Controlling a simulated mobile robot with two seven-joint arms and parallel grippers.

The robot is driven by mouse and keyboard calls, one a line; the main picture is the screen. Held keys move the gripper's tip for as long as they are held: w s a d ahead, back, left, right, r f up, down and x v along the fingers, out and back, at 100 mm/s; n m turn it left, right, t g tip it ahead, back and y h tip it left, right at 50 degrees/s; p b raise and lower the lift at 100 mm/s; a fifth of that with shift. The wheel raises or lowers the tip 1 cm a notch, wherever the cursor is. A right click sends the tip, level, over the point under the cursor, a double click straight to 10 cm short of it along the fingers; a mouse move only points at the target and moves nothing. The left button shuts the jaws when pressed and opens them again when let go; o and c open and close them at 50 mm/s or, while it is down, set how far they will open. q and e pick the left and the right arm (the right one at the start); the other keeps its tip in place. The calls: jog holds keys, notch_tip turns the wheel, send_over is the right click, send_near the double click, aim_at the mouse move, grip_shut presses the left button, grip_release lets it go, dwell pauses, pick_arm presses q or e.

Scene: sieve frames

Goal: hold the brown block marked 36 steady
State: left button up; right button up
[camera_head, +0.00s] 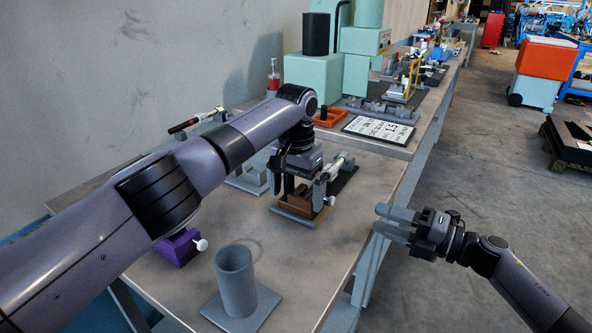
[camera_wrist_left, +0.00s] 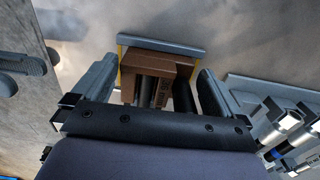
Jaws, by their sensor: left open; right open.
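The brown block (camera_head: 296,203) sits in a small grey fixture on the workbench, below my left gripper (camera_head: 297,188). The left gripper is open, with one finger on each side of the block and visible gaps. The block's lower part is hidden. My right gripper (camera_head: 385,220) is open and empty, off the right edge of the bench.
A grey cylinder on a plate (camera_head: 237,280) stands at the front of the bench. A purple block (camera_head: 180,248) is left of it. A dark base with a clamp (camera_head: 341,172) is right beside the fixture. A white sign (camera_head: 379,130) and an orange tray (camera_head: 330,117) lie behind.

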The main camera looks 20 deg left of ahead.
pick_arm(q)
jog(key=shift+f, duration=1.2)
jog(key=c, duration=0.8)
jog(key=c, duration=0.7)
pick_arm(e)
grip_shut()
dwell(1.0)
